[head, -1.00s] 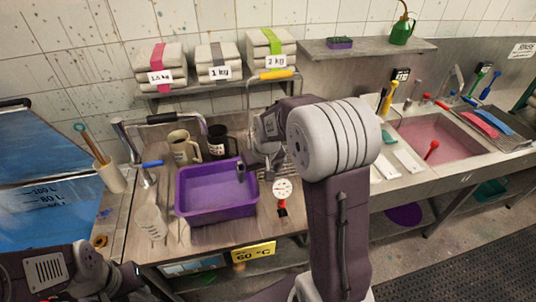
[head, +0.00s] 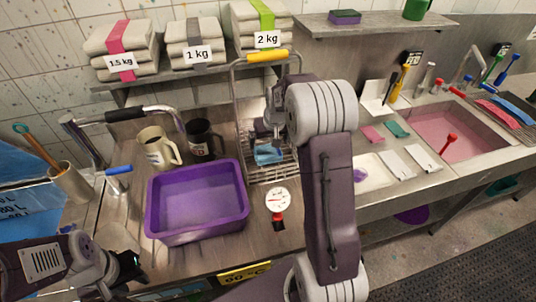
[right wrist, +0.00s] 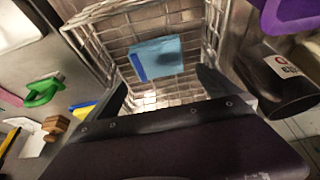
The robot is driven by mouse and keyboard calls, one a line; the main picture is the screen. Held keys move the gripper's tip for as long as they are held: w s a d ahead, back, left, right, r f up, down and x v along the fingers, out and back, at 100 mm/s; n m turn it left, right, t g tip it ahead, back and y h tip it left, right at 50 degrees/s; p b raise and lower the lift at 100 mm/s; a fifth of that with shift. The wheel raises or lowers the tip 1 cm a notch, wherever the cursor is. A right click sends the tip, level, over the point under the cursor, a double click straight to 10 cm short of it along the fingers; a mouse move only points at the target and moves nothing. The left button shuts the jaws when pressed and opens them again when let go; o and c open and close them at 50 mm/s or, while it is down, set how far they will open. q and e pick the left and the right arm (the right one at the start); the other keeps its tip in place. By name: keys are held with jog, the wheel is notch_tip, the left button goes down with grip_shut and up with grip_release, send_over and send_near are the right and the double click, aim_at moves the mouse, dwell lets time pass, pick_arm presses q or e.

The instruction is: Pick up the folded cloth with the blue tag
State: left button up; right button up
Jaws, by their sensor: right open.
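A light-blue folded cloth (right wrist: 157,58) with a dark blue tag along one edge lies in a wire basket (right wrist: 96,36) in the right wrist view. In the head view the cloth (head: 267,155) shows just below my right gripper (head: 264,138), in the wire basket (head: 292,170). In the right wrist view the fingers of my right gripper (right wrist: 166,88) are spread apart, with the cloth beyond them and nothing between them. My left gripper (head: 128,268) is low at the left, away from the basket; its jaws are too unclear to read.
A purple tub (head: 198,202), a cream mug (head: 157,150) and a dark mug (head: 203,138) stand left of the basket. A dial gauge (head: 278,202) lies in front of it. The basket has a yellow handle (head: 267,57). Banded stacks fill the shelf behind.

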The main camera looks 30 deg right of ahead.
aim_at(268, 150)
jog(key=x, duration=0.3)
jog(key=shift+a+f, duration=0.1)
jog(key=shift+f, duration=0.1)
jog(key=p+x, duration=0.1)
jog(key=x, duration=0.4)
jog(key=shift+d+f, duration=0.2)
jog(key=shift+s, duration=0.1)
jog(key=c, duration=1.4)
jog(key=shift+o, duration=0.2)
notch_tip(268, 150, up, 10)
jog(key=shift+r, duration=0.1)
